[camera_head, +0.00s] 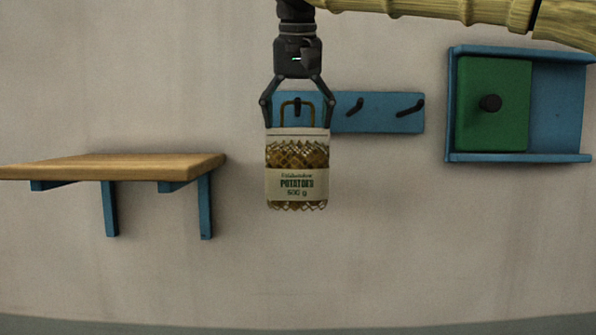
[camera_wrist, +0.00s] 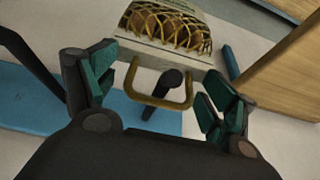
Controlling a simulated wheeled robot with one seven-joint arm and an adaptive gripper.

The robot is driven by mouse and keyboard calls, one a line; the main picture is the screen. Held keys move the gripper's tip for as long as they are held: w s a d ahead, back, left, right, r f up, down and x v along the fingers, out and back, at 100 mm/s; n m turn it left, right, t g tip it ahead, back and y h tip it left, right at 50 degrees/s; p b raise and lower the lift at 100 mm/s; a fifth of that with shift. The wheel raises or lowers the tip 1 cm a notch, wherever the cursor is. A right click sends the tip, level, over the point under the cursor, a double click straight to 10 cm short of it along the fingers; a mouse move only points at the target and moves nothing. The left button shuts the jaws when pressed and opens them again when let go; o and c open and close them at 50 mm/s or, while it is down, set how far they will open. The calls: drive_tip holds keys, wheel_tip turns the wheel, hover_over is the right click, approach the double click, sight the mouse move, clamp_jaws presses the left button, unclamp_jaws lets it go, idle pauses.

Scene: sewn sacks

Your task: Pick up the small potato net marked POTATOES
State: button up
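The small potato net (camera_head: 297,160) has a pale top band, a gold mesh and a label reading POTATOES 500 g. It hangs upright at the left end of a blue hook rail (camera_head: 375,122), with its gold loop handle (camera_head: 283,108) around a dark hook. In the wrist view the net (camera_wrist: 165,25) is at the top, and its handle (camera_wrist: 187,95) encloses the dark hook (camera_wrist: 168,82). My gripper (camera_head: 298,122) is open, pointing down, with its fingers apart on either side of the handle. The wrist view also shows both fingers (camera_wrist: 160,90) clear of the handle.
A wooden shelf (camera_head: 120,165) on blue brackets is on the wall at left. Two more dark hooks (camera_head: 411,108) to the right are empty. At right is a blue wall box (camera_head: 560,105) with a green panel (camera_head: 490,130) and black knob. The wall below is clear.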

drive_tip(key=shift+s+d+r, duration=0.1)
drive_tip(key=shift+s+r, duration=0.05)
drive_tip(key=shift+s, duration=0.3)
drive_tip(key=c, duration=0.8)
clamp_jaws()
drive_tip(key=shift+w, duration=0.1)
